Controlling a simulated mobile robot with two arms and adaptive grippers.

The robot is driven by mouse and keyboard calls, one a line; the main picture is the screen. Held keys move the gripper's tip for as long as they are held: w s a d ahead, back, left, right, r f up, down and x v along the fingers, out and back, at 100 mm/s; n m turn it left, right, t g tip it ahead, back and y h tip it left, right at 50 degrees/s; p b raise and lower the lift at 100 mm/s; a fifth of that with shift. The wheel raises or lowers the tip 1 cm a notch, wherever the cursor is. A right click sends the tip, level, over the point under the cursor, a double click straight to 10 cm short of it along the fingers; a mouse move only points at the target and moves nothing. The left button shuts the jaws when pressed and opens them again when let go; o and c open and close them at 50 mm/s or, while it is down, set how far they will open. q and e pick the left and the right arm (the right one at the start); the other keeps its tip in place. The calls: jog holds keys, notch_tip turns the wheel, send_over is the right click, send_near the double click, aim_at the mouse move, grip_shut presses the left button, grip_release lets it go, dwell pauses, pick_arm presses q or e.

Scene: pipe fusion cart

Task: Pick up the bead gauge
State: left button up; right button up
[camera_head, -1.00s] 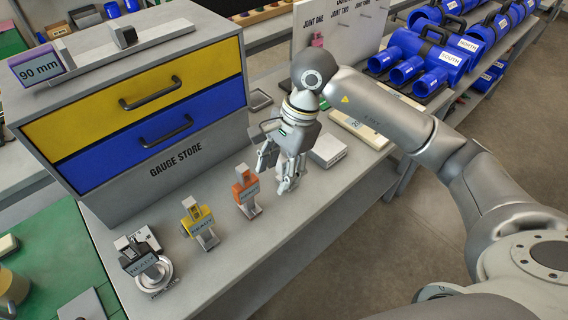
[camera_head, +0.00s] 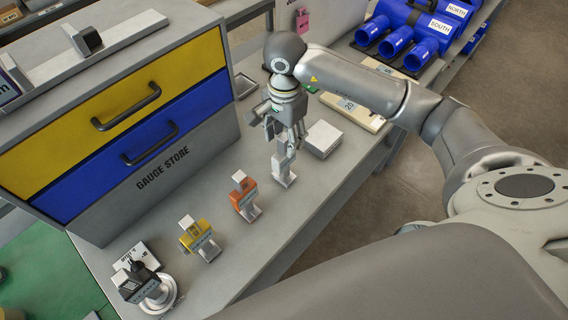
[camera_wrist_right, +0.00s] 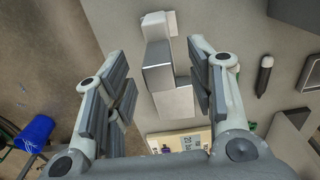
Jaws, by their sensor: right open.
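My right gripper (camera_head: 288,143) is open and points down at the bench, above a grey block-like gauge (camera_head: 283,168) at the right end of a row of gauges. In the right wrist view the grey gauge (camera_wrist_right: 168,80) lies between the spread fingers of my right gripper (camera_wrist_right: 158,62), with gaps on both sides. My left gripper is out of view.
The gauge store (camera_head: 190,148), with yellow and blue drawers, stands behind the row. A pale box (camera_head: 322,139) sits close right of my right gripper. A tray (camera_head: 244,86) lies behind it. Blue pipe fittings (camera_head: 415,35) stand farther back. The bench front is clear.

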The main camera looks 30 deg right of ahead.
aim_at(284, 149)
notch_tip(284, 149, down, 4)
jog(key=p, duration=0.2)
jog(key=shift+s+a+p, duration=0.1)
jog(key=shift+p, duration=0.2)
jog(key=shift+f, duration=0.5)
jog(key=c, duration=0.5)
grip_shut()
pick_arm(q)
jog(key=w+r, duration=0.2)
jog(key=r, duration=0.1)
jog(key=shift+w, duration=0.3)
